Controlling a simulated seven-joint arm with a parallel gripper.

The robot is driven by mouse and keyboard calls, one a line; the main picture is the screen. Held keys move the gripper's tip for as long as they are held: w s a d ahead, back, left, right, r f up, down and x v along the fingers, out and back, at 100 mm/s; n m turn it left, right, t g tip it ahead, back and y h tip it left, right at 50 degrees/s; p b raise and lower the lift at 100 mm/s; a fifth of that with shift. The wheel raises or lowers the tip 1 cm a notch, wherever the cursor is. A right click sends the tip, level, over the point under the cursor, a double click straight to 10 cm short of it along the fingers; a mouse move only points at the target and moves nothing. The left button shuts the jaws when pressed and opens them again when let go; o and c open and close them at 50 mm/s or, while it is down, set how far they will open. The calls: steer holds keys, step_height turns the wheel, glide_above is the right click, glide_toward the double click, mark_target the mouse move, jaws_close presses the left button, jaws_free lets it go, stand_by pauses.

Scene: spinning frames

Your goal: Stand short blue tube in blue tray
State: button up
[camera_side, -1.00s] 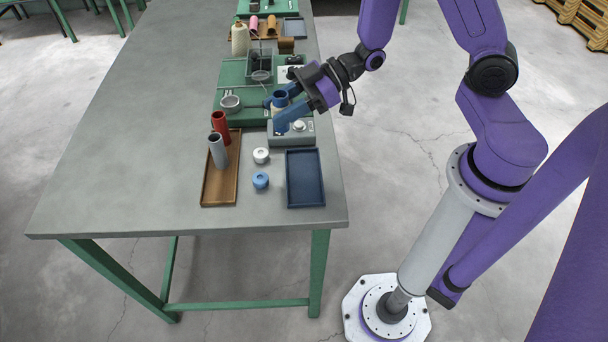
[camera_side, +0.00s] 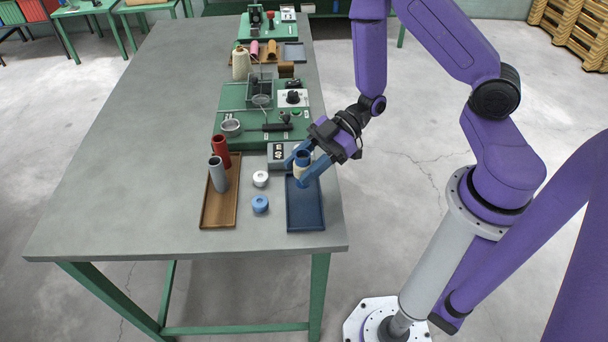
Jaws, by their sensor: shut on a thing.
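The short blue tube (camera_side: 302,158) has a dark opening at its top and a pale band around its body. My gripper (camera_side: 302,170) is shut on it, with one blue finger on each side, and the tube looks about upright. The blue tray (camera_side: 305,213) is a dark, shallow rectangle near the table's right edge. The tube is over the tray's far end.
Left of the tray are a white spool (camera_side: 260,179) and a blue spool (camera_side: 260,204). A wooden tray (camera_side: 219,216) holds a red tube (camera_side: 220,150) and a grey tube (camera_side: 217,174). A grey control box (camera_side: 278,154) stands behind the blue tray. The table's left side is clear.

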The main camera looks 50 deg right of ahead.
steer(key=shift+f, duration=1.65)
steer(key=shift+f, duration=0.1)
steer(key=o, duration=1)
steer(key=shift+o, duration=0.2)
